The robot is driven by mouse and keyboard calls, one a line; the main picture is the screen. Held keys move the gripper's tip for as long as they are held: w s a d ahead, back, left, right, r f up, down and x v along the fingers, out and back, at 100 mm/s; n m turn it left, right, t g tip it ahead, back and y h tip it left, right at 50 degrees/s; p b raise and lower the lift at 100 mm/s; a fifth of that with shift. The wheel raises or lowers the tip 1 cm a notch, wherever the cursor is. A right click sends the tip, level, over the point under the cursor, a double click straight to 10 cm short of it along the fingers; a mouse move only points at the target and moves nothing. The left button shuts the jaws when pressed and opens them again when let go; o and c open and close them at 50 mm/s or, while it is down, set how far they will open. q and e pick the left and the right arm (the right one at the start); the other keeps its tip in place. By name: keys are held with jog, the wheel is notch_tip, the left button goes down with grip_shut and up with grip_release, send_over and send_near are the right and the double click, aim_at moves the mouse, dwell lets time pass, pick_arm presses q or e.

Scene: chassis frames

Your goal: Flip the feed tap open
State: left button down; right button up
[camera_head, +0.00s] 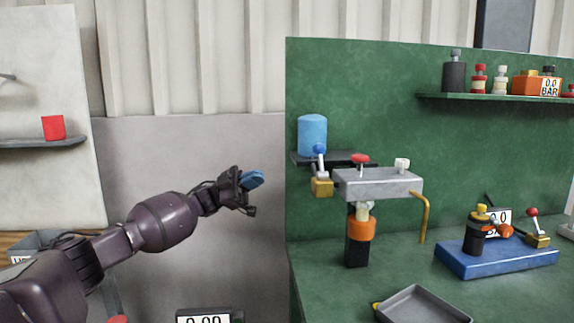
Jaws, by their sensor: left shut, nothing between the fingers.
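The feed tap looks to be the brass block (321,188) below the blue tank (312,134), at the left end of the green bench. Its lever has a blue knob (319,149) and stands about upright above the block. My left gripper (252,180) is shut and empty, with its blue fingertips pointing right. It is in the air left of the tap and clearly apart from it. My right gripper is not in view.
A grey metal block (378,184) with a red knob (360,158) stands just right of the tap. A blue base (497,257) with fittings and a grey tray (423,306) lie on the bench. The green back panel's left edge (287,130) stands between gripper and tap.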

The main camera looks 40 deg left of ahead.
pick_arm(q)
jog(key=x, duration=1.3)
jog(key=shift+d, duration=0.3)
jog(key=shift+d+r+m+g, duration=0.15)
jog(key=shift+r+m+g, duration=0.3)
jog(key=shift+m+g, duration=0.4)
jog(key=m, duration=0.1)
jog(key=d+r+m+g, duration=0.1)
jog(key=m, duration=0.1)
jog(key=s+m+g, duration=0.1)
jog(key=shift+s+d+r+y+p, duration=0.1)
jog(key=shift+d+r+y+p, duration=0.05)
jog(key=shift+r+y+p, duration=0.2)
jog(key=shift+f, duration=0.2)
jog(key=v, duration=1)
jog(key=shift+a+f, duration=0.15)
jog(key=shift+a, duration=0.2)
